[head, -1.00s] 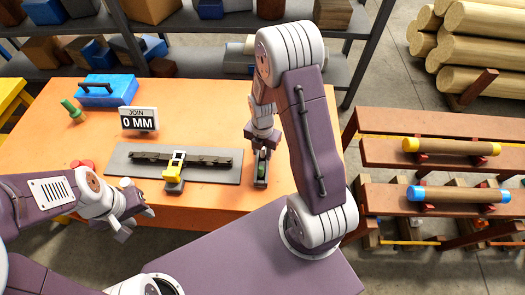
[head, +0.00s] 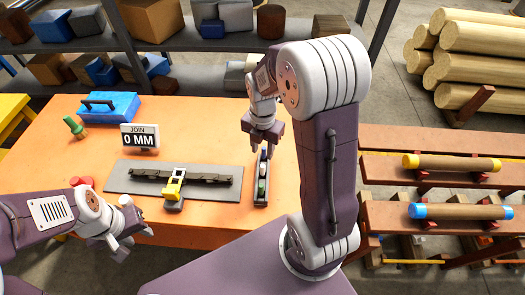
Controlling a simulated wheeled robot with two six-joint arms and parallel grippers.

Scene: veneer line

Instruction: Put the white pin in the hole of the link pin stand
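The link pin stand (head: 261,198) is a narrow dark holder near the right edge of the orange table. A white pin (head: 263,169) stands in its middle part, with a green piece (head: 261,187) nearer me and a small bluish piece (head: 263,155) at its far end. How deep the white pin sits is too small to tell. My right gripper (head: 265,147) is above the stand's far end, fingers apart, with nothing visible between them. My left gripper (head: 135,236) is open and empty at the table's front left edge.
A grey plate (head: 122,183) with a dark chain-like strip (head: 205,179) and a yellow clamp (head: 173,187) lies left of the stand. A sign reading 0 MM (head: 140,136), a blue toolbox (head: 108,107) and a green-handled object (head: 74,127) stand behind.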

